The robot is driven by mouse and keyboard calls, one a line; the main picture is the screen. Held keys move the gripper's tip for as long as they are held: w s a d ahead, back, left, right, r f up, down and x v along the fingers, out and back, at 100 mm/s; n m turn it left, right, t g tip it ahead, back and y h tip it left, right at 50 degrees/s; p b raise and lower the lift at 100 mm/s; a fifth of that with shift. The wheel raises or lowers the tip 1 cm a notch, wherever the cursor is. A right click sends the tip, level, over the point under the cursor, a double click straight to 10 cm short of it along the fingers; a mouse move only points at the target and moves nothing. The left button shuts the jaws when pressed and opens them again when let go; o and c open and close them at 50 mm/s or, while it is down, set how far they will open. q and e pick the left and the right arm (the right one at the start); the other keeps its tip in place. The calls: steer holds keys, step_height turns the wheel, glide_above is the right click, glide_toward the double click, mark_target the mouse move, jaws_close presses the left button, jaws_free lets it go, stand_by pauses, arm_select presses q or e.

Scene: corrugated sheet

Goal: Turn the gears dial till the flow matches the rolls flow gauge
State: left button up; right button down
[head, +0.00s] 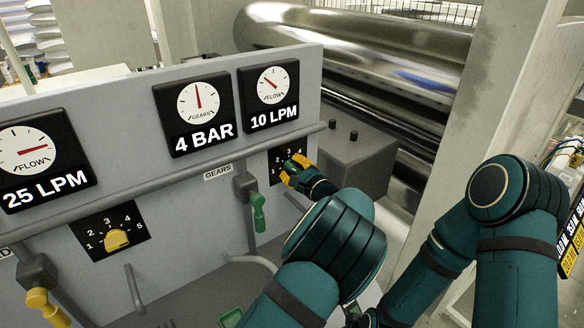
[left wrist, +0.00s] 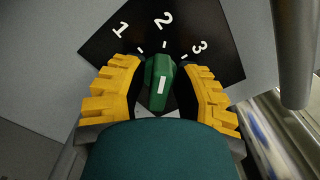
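The green gears dial (head: 291,165) sits on a black numbered plate on the grey panel. In the left wrist view the dial (left wrist: 160,82) has its white mark in line with 2. My left gripper (head: 296,173) has its yellow fingers on either side of the dial. In the left wrist view the fingers (left wrist: 163,75) stand apart with narrow dark gaps beside the dial; contact is not clear. The gears-side flow gauge (head: 271,85) reads 10 LPM. My right gripper does not show.
A gauge marked GEARS (head: 198,105) reads 4 BAR. A yellow dial (head: 117,239) sits lower left, beside the 25 LPM gauge. A green-handled lever (head: 258,208) and a yellow-handled lever (head: 44,303) stick out. A grey pipe runs across the panel; metal rollers (head: 350,50) lie behind.

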arm_select(q)
jaws_close()
steer(key=shift+r, duration=0.1)
steer(key=m+p, duration=0.2)
steer(key=m, duration=0.1)
steer(key=shift+r+m, duration=0.1)
steer(key=shift+m, duration=0.3)
steer(key=m+p, duration=0.2)
steer(key=m, duration=0.2)
steer(key=shift+w+m, duration=0.15)
steer(key=shift+m, duration=0.25)
steer(key=shift+p, duration=0.35)
steer(key=shift+o, duration=2.2)
jaws_free()
steer(key=shift+o, duration=0.3)
